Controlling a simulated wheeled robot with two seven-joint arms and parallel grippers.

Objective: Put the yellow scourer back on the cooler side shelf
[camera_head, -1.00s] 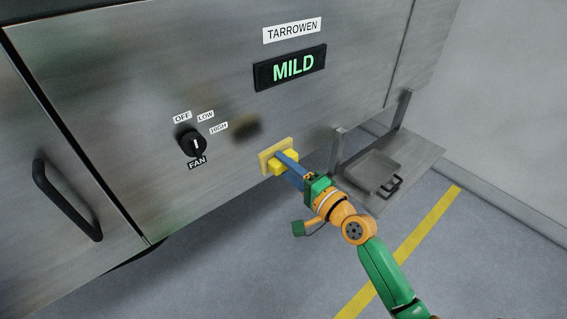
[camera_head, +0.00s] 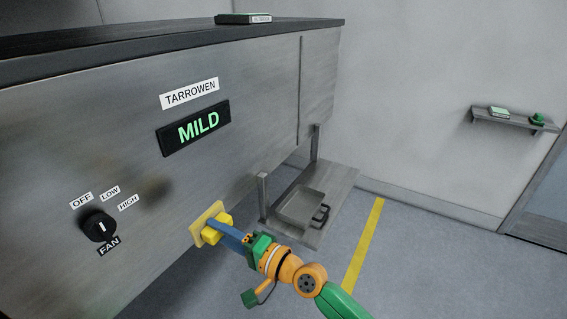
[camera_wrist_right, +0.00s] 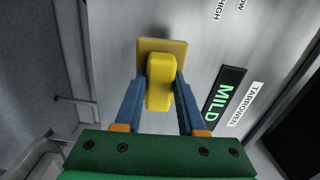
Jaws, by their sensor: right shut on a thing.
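The yellow scourer (camera_head: 208,224) has a flat pad and a block-like grip. My right gripper (camera_head: 226,229) is shut on the grip, with its blue fingers on both sides. In the right wrist view the scourer (camera_wrist_right: 160,78) sits between the two fingers, its pad facing the metal front of the cooler. The pad is at or very near that front; I cannot tell whether it touches. The cooler side shelf (camera_head: 340,193) is a low metal shelf at the cooler's right end, with a grey tray (camera_head: 301,206) on it. My left gripper is out of view.
The cooler front (camera_head: 240,130) carries a fan knob (camera_head: 99,226) and a display reading MILD (camera_head: 198,128). Dark smudges (camera_head: 155,188) mark the metal near the knob. Posts (camera_head: 262,197) rise at the side shelf. A small wall shelf (camera_head: 505,121) holds green items. The floor at right is clear.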

